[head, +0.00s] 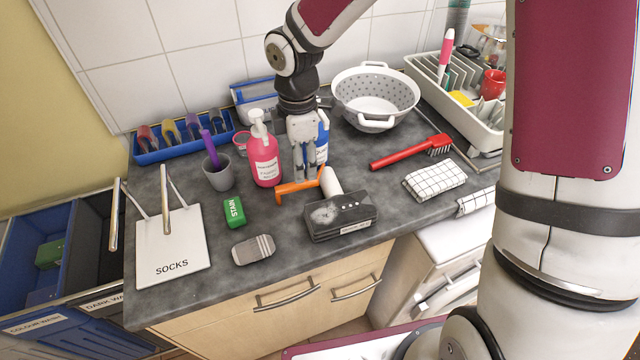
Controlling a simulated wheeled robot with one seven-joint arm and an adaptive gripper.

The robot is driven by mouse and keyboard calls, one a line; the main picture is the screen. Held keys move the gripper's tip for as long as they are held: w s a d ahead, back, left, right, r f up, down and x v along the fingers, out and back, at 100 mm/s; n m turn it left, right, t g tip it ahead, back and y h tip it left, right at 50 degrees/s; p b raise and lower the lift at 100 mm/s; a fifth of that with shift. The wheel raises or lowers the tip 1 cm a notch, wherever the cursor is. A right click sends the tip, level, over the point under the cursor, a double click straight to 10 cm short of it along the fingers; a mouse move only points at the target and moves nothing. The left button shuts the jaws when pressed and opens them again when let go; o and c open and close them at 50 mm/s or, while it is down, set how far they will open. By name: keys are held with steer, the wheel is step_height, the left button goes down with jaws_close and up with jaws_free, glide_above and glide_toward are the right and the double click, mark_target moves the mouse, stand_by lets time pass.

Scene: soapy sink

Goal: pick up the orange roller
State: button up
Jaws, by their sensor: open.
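The orange roller (294,188) lies on the dark grey worktop, with an orange handle and frame and a white roll (331,182) at its right end. A black-and-grey box-like item (345,222) lies just in front of it. My gripper (306,176) points down at the roller's orange handle, with its fingers open. The fingertips overlap the back of the handle in the picture; I cannot tell whether they touch it or how far above it they are.
A pink pump bottle (264,158) stands close to the left of my gripper, and a blue bottle (322,140) stands just behind it. A white colander (375,97) is at the back. A red brush (405,153) lies to the right. The worktop between box and brush is partly clear.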

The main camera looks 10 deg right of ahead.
mark_target(305, 183)
steer(key=shift+w+d+f+p, duration=0.1)
steer(key=shift+d+f+p, duration=0.1)
steer(key=shift+f, duration=1.75)
steer(key=shift+w+d+f+p, duration=0.1)
steer(key=shift+f+p, duration=0.1)
steer(key=shift+f, duration=1.75)
steer(key=shift+c, duration=0.6)
jaws_close()
